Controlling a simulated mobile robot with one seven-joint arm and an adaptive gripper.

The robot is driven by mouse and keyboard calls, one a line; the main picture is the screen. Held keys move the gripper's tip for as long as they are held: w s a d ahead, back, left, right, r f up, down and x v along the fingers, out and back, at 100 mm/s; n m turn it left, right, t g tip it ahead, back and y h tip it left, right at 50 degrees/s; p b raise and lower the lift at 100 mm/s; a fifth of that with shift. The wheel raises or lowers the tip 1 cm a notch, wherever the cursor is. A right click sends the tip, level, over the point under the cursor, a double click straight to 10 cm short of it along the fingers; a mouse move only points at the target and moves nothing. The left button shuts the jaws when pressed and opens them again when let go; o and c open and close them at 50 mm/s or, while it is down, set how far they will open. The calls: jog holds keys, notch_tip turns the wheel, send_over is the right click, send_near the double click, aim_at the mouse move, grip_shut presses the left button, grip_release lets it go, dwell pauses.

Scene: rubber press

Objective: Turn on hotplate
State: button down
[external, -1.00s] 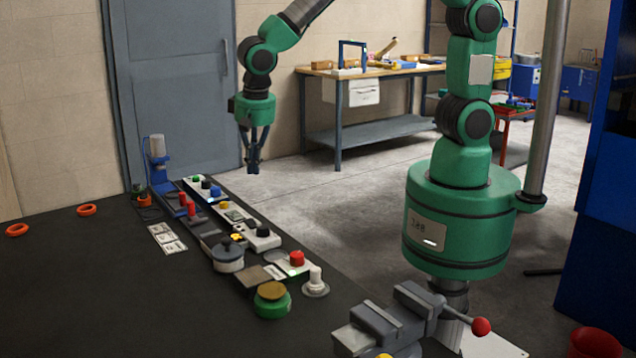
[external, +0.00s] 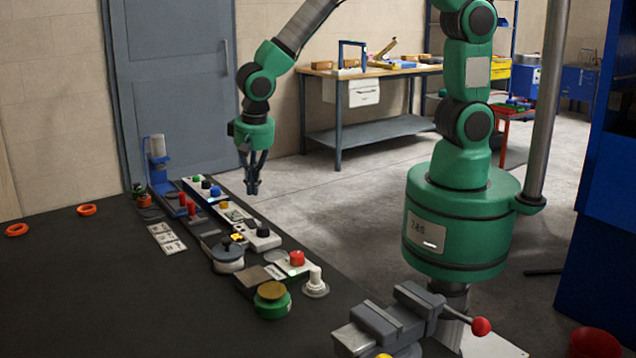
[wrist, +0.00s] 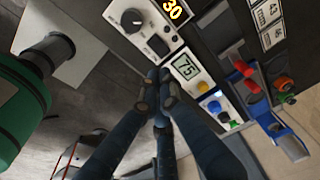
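In the external view, my gripper (external: 252,190) hangs pointing down above the right side of the row of controls. Its fingers look drawn together and hold nothing; in the wrist view the fingertips (wrist: 158,78) meet near the middle. A white control box (external: 263,240) with a black knob and a yellow display stands near a round grey plate or pot (external: 228,260), which may be the hotplate. The wrist view shows a box's black knob (wrist: 133,20), a dark rocker switch (wrist: 158,44) and a yellow "30" display (wrist: 173,9). The fingertips appear apart from the switch.
A box with a "75" display (wrist: 186,66) lies beside the fingers. Red levers (external: 187,206), a red-button box (external: 297,260) and a green round object (external: 272,302) share the dark table. A vise (external: 390,325) stands at the front.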

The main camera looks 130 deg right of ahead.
aim_at(255, 221)
jog(key=f, duration=0.5)
jog(key=d+f, duration=0.1)
jog(key=f, duration=0.1)
jog(key=shift+d+f+b, duration=0.1)
jog(key=shift+f+b, duration=0.15)
jog(key=shift+b, duration=0.1)
jog(key=shift+f, duration=0.1)
jog(key=shift+d+f+b, duration=0.2)
jog(key=shift+f+b, duration=0.25)
jog(key=shift+b, duration=0.15)
jog(key=shift+s+r, duration=0.1)
jog(key=shift+a, duration=0.15)
jog(key=shift+a, duration=0.65)
jog(key=shift+r, duration=0.1)
